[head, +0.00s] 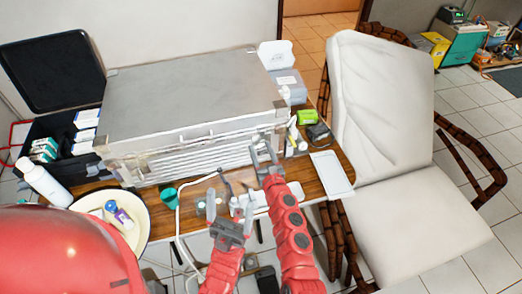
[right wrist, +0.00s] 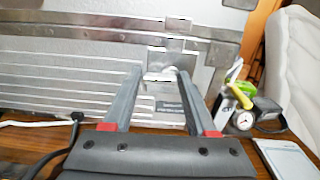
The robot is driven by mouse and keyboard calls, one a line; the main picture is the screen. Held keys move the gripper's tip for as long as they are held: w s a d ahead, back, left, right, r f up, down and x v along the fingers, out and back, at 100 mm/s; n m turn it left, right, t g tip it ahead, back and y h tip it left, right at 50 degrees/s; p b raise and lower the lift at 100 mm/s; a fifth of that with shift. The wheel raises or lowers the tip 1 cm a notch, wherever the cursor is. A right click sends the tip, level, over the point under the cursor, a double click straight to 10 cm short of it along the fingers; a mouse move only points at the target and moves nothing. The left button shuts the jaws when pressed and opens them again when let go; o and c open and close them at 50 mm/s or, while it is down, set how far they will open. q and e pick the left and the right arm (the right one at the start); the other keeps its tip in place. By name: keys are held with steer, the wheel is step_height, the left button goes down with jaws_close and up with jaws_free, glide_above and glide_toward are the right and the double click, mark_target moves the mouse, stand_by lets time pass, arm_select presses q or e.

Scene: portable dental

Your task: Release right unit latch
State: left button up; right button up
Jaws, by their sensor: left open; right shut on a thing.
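The silver metal dental unit case (head: 190,92) stands closed on the wooden table in the head view. The right unit latch (right wrist: 160,58) is a small metal piece on the right of the case's front, under the lid rim. My right gripper (head: 263,150) is at the case's front right; in the right wrist view its two fingers (right wrist: 160,73) sit either side of the latch's lower part and are shut on it. My left gripper (head: 230,208) is open and empty, lower, in front of the case and apart from it.
A white chair (head: 385,120) stands to the right of the table. A white tray (head: 331,173) lies at the table's right edge, near a gauge (right wrist: 244,120) and a green box (head: 306,117). A teal cup (head: 170,197) and a round bowl (head: 140,222) stand front left.

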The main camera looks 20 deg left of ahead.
steer(key=shift+f, duration=0.1)
steer(key=n+b, duration=0.3)
steer(key=n, duration=0.3)
steer(key=f+n+b, duration=0.1)
steer(key=n+b, duration=0.2)
steer(key=n, duration=0.2)
steer(key=f+n+b, duration=0.1)
steer(key=n+b, duration=0.3)
steer(key=n, duration=0.2)
steer(key=shift+w+d+n, duration=0.25)
steer(key=shift+d+n, duration=0.05)
steer(key=shift+d, duration=0.1)
stand_by(0.6)
steer(key=o, duration=1.4)
steer(key=shift+c, duration=0.2)
steer(key=shift+r, duration=0.1)
